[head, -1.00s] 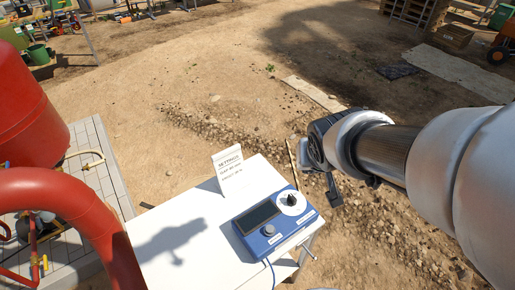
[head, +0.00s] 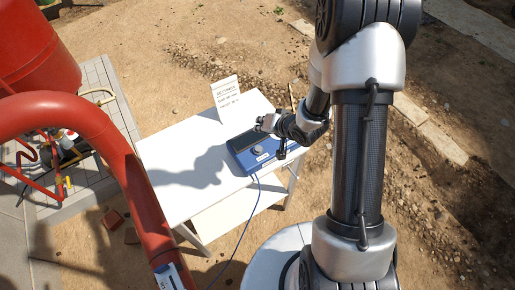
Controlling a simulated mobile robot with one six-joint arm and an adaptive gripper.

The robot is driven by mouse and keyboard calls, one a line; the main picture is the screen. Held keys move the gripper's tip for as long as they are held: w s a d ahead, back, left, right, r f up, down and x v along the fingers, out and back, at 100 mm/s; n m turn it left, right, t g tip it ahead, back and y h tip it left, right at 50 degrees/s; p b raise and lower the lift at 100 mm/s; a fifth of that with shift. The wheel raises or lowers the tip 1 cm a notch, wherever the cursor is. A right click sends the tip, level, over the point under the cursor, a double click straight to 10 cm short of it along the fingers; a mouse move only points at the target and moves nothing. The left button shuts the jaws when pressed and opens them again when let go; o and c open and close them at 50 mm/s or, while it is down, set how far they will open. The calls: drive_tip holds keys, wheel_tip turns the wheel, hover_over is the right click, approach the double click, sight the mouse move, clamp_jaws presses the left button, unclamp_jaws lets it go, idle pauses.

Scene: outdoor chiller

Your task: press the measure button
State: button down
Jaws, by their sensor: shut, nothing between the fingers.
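A blue instrument box (head: 240,158) sits on the right part of the white table (head: 190,185). A grey round knob (head: 258,151) shows on its top face, and part of a dark screen shows behind it. The right and far part of the box is hidden behind my wrist and gripper. I cannot make out which control is the measure button. My gripper (head: 282,153) is shut and empty, with its dark fingers pointing down at the right end of the box. I cannot tell whether the fingertips touch it.
A white sign card (head: 226,98) stands at the table's back edge. A blue cable (head: 238,238) hangs from the box to the ground. A thick red pipe (head: 120,160) and red tank (head: 35,45) stand at left. The table's left part is bare.

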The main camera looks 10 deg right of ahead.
sight(261, 147)
drive_tip(key=shift+f, duration=0.15)
wheel_tip(261, 147, down, 9)
drive_tip(key=b, duration=0.8)
drive_tip(key=shift+r, duration=0.2)
idle(1.1)
drive_tip(key=shift+f, duration=0.45)
drive_tip(key=shift+f+b, duration=0.5)
drive_tip(key=shift+b, duration=0.15)
idle(0.4)
drive_tip(key=shift+r, duration=0.1)
drive_tip(key=shift+r+p, duration=0.85)
drive_tip(key=shift+p, duration=0.1)
drive_tip(key=shift+r, duration=0.1)
